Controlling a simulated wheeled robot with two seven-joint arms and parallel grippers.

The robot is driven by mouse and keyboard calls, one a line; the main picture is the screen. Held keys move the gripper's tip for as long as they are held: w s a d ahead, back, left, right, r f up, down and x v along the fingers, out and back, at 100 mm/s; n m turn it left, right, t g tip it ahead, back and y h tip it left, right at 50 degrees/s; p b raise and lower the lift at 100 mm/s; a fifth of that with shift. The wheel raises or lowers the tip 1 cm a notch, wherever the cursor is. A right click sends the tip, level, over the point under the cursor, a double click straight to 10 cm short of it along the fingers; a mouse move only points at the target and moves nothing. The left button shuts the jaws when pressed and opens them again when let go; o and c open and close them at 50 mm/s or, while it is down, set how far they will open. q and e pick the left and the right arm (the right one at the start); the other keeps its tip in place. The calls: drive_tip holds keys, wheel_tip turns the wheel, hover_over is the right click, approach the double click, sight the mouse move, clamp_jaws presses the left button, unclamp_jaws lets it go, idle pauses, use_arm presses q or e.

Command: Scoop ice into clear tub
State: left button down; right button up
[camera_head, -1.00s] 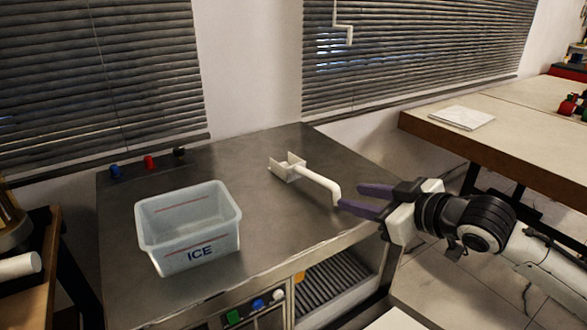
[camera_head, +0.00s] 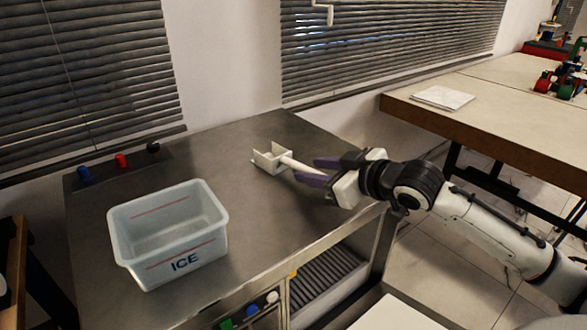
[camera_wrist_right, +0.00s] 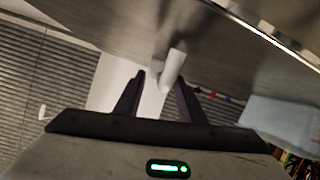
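The clear tub (camera_head: 200,248), marked ICE, stands upright on the left of the metal counter and looks empty. A white scoop (camera_head: 271,160) lies on the counter near the back, its square pan away from my right arm. My right gripper (camera_head: 306,170) is open at the scoop's handle, one finger on each side. In the right wrist view the handle (camera_wrist_right: 173,68) appears between the spread fingers, with a gap to the left finger; contact is unclear. A pale shape at the right there looks like the tub (camera_wrist_right: 285,118). My left gripper is out of view. No ice is clearly visible.
The metal counter (camera_head: 250,222) is clear between tub and scoop. Blue, red and black knobs (camera_head: 121,160) line its back left. An open bay with a dark slatted panel (camera_head: 325,275) is under its front. A wooden table (camera_head: 490,92) stands at the right.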

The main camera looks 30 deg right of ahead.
sight(300, 164)
drive_tip(key=shift+a+x, duration=0.15)
drive_tip(key=shift+x, duration=1.05)
drive_tip(key=shift+a+x, duration=0.15)
drive_tip(key=shift+x, duration=1)
drive_tip(key=shift+r, duration=0.15)
clamp_jaws()
